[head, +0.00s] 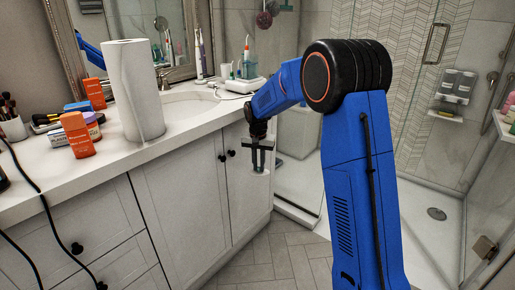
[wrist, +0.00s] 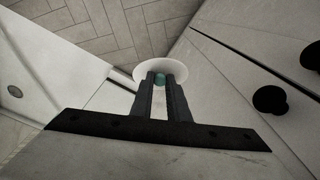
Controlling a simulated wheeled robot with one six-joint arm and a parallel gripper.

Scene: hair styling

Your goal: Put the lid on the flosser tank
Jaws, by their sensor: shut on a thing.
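My gripper (head: 261,165) hangs fingers-down in front of the white cabinet doors, below the counter edge. It is shut on a white round lid (head: 261,174). In the wrist view, my gripper (wrist: 162,78) has its two dark fingers on the lid's teal middle part, and the white disc of the lid (wrist: 142,72) spreads beyond the fingertips. A clear and teal upright vessel (head: 247,67), which looks like the flosser tank, stands at the counter's far right end, up and behind my gripper. Its opening is too small to tell.
A white flat device (head: 242,85) with a cord lies on the counter near the sink (head: 188,102). A paper towel roll (head: 132,90), orange boxes (head: 77,135) and brushes stand further left. Black cabinet knobs (head: 231,153) stick out beside my gripper. A glass shower is at the right.

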